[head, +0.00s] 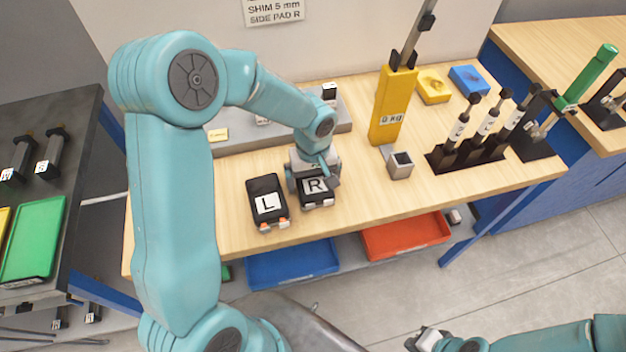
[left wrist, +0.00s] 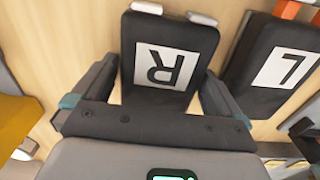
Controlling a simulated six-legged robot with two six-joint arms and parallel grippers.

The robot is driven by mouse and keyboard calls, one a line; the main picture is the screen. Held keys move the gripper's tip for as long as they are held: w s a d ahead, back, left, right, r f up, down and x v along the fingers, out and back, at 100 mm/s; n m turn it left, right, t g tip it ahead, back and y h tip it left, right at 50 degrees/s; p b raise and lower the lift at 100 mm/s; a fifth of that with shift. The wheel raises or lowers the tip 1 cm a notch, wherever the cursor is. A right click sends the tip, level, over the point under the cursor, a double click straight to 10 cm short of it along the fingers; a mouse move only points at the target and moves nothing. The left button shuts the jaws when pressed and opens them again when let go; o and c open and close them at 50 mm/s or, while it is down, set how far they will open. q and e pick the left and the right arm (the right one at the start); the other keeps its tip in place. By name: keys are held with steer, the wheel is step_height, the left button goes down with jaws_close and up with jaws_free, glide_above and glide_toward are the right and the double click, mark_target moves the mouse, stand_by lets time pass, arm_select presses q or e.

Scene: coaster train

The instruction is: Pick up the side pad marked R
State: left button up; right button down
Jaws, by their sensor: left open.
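The side pad marked R (head: 316,188) is a black block with a white letter label, on the wooden bench. My left gripper (head: 313,174) is right over it and partly hides it. In the left wrist view the pad R (left wrist: 168,62) lies between the two open fingers of my left gripper (left wrist: 158,88), with its label upside down. I cannot tell whether the fingers touch its sides. My right gripper (head: 425,340) is low at the bottom edge, away from the bench, and its jaws are unclear.
A black pad marked L (head: 267,200) lies close beside R, also seen in the left wrist view (left wrist: 281,62). A small grey block (head: 399,166), a yellow "0 kg" stand (head: 391,105) and several black-and-white tools (head: 484,125) stand to the right. The bench front edge is near.

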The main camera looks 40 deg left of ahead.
arm_select(q)
steer(key=c, duration=1)
steer(key=shift+r, duration=0.1)
steer(key=shift+c, duration=0.2)
